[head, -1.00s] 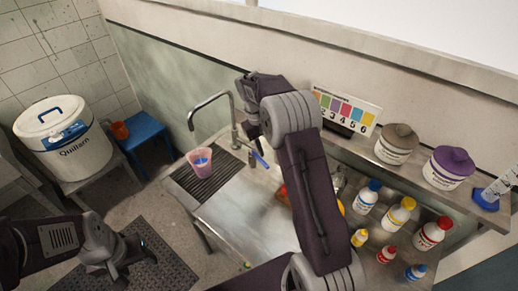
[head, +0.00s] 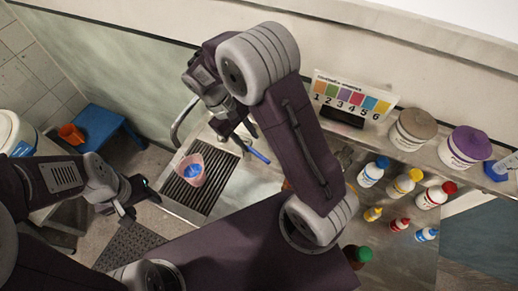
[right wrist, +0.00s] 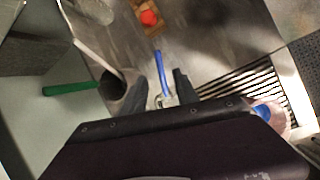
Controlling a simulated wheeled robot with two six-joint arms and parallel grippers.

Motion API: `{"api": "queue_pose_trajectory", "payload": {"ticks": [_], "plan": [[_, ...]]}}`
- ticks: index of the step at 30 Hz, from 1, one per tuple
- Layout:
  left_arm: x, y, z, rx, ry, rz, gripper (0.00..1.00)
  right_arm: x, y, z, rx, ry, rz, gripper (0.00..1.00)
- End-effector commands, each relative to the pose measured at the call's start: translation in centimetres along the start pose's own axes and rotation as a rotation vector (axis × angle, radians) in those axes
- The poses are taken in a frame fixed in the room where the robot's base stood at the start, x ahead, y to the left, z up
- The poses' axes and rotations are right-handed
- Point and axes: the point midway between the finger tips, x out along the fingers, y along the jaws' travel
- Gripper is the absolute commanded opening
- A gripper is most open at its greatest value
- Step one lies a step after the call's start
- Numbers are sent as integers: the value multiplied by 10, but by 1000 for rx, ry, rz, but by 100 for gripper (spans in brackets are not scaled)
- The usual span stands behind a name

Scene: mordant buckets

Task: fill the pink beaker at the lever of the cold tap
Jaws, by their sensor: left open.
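The pink beaker (head: 190,169) stands on the slatted drain grate of the sink, with a blue patch showing inside it. In the right wrist view the beaker (right wrist: 272,113) is partly cut off by my arm. The cold tap's blue lever (head: 257,156) sticks out beside my right gripper (head: 232,128). In the right wrist view that gripper (right wrist: 155,92) is open, and the blue lever (right wrist: 161,72) shows between and beyond its fingertips. My arm hides much of the tap. My left gripper (head: 130,204) is open and empty, left of the sink and apart from the beaker.
A blue stool (head: 105,128) with an orange cup (head: 71,134) stands at left. Several capped bottles (head: 403,183) stand right of my right arm. A numbered colour card (head: 345,96) and lidded tubs (head: 411,129) are along the back shelf. A green bar (right wrist: 70,89) shows in the right wrist view.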

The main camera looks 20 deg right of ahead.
Motion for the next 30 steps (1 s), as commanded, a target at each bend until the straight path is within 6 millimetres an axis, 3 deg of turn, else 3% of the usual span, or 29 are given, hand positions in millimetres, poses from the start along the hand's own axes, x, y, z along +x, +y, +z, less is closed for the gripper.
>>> {"api": "queue_pose_trajectory", "payload": {"ticks": [15, 25, 29, 30], "plan": [[-14, 0, -2, 0, 1, 0, 58, 84, 0, 1, 2, -4, -1, 36], [-14, 0, -2, 0, 0, 0, 58, 91, 0, 0, 2, 0, -2, 36], [-14, 0, -2, 0, 0, 0, 58, 91, 0, 0, 2, 0, -2, 0], [-14, 0, -2, 0, 0, 0, 58, 91, 0, 0, 2, 0, -2, 0]]}}
